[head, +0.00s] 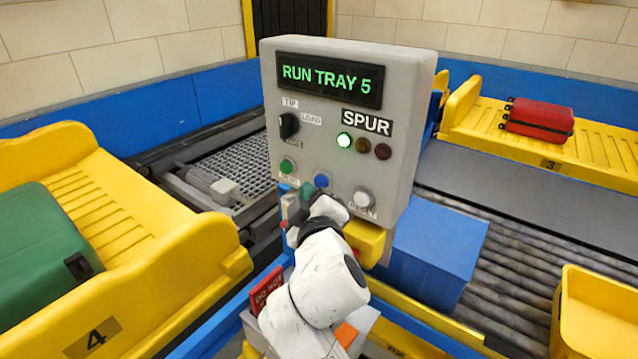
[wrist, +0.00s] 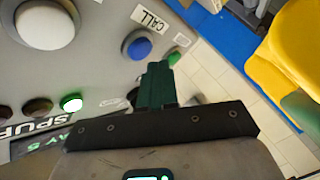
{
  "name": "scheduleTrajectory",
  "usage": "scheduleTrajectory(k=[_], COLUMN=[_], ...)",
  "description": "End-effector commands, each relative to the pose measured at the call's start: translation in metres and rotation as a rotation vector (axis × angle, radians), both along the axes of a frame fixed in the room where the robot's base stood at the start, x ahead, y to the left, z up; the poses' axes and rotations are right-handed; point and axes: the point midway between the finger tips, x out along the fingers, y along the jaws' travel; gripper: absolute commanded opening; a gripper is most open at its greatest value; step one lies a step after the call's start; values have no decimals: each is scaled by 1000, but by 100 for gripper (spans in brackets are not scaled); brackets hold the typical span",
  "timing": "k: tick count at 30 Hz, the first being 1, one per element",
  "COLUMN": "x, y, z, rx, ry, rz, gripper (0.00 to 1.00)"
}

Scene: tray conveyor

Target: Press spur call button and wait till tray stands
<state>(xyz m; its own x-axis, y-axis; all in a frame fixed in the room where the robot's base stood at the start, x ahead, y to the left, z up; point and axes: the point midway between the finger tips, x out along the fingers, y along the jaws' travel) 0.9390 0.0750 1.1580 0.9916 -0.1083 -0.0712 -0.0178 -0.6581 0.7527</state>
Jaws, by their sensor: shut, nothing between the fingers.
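The grey control panel (head: 400,120) shows "RUN TRAY 5" on its display (head: 328,80). Beside the SPUR label, the green lamp (head: 344,140) is lit and two other lamps are dark. The blue button (head: 321,180) is on the lower panel; in the wrist view this blue button (wrist: 138,46) sits by the CALL label (wrist: 150,18). My gripper (head: 306,192) is shut and empty, its dark green fingers (wrist: 155,82) just below the blue button in the head view. In the wrist view the blue button is uncovered beside the fingertips; contact cannot be told.
A green button (head: 287,166) and a white button (head: 364,198) flank the blue one. Yellow tray 4 (head: 95,335) holds a green suitcase at left. Yellow tray 3 (head: 590,165) holds a red suitcase (head: 540,118) at back right. A blue box (head: 430,250) stands right of the panel.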

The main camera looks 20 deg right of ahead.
Motion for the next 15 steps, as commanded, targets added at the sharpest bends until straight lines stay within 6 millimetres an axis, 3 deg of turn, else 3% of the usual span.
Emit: scheduleTrajectory(k=[5,15], x=[-1,-18], y=[1,24], z=[0,-1], rx=[0,0], ry=[0,1], rz=[1,3], gripper=[0,0])
